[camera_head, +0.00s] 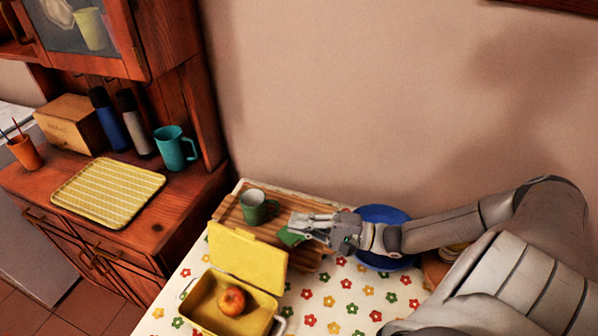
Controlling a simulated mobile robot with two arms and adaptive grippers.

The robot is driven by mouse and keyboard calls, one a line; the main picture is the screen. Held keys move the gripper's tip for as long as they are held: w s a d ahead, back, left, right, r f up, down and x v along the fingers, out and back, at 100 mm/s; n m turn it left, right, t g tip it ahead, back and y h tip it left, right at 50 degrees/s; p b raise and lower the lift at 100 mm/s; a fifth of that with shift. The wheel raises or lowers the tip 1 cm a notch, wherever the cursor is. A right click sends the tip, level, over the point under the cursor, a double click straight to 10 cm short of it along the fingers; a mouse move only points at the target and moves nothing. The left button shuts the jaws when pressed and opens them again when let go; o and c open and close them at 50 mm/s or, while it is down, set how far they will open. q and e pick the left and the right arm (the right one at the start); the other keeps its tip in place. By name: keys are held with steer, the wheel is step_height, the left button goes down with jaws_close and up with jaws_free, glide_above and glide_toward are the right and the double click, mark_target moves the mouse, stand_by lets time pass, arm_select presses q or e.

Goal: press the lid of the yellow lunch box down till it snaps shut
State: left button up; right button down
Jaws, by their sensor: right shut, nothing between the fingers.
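The yellow lunch box (202,301) stands on the flowered table in the head view, with an apple (231,301) inside. Its lid (246,258) is open and stands up at the back edge, leaning slightly. My right gripper (294,227) is shut and empty. It reaches in from the right and appears above the wooden board, behind and to the right of the lid, apart from it as far as I can tell. A small green thing shows beside its fingers. My left gripper is not in view.
A green mug (253,208) stands on the wooden board (229,214) behind the lid. A blue plate (384,214) lies partly under my right arm. The flowered tablecloth (330,300) is clear right of the box. A dark wood cupboard with a yellow tray (108,192) stands at left.

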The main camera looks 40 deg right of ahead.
mark_target(245, 256)
steer(key=w+a+r+p, duration=0.1)
steer(key=w+a+p, duration=0.3)
steer(key=a, duration=0.3)
steer(key=shift+a+r, duration=0.15)
steer(key=shift+a, duration=0.25)
steer(key=shift+r, duration=0.1)
